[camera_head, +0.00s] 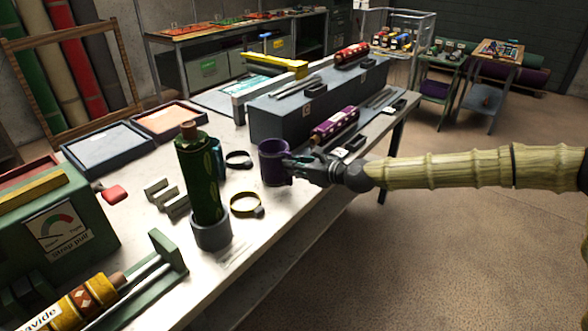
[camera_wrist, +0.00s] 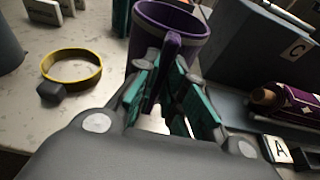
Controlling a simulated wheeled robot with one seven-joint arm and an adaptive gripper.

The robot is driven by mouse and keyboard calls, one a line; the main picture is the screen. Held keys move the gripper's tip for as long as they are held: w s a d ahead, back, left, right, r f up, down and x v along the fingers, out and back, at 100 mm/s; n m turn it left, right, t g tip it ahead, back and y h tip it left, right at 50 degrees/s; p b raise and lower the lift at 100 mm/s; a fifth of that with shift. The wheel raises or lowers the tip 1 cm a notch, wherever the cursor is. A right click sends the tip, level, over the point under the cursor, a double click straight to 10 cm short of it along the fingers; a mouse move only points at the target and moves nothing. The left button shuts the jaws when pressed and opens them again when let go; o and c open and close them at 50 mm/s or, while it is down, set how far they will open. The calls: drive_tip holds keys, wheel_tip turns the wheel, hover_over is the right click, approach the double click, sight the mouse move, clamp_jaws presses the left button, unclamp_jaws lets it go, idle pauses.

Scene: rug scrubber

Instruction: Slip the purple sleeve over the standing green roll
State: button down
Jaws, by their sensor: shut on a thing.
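The green roll (camera_head: 204,180) stands upright in a grey round holder (camera_head: 211,234) near the table's front. The purple sleeve (camera_head: 274,164) is to the right of the roll and apart from it, with its opening facing up. My gripper (camera_head: 293,167) reaches in from the right and is shut on the sleeve's side. In the wrist view the teal-padded fingers (camera_wrist: 169,85) pinch a flat purple tab or handle on the sleeve (camera_wrist: 190,24). Whether the sleeve's bottom touches the table is hard to tell. The roll's lower end is hidden in the holder.
A yellow ring clamp (camera_head: 245,204) and a dark ring clamp (camera_head: 238,160) lie between roll and sleeve. Grey metal brackets (camera_head: 167,197) are left of the roll. A long grey block (camera_head: 290,115) and a purple patterned roll (camera_head: 335,124) lie behind. A green gauge box (camera_head: 50,225) stands left.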

drive_tip(key=shift+r+p, duration=0.55)
drive_tip(key=shift+r, duration=0.9)
idle(0.5)
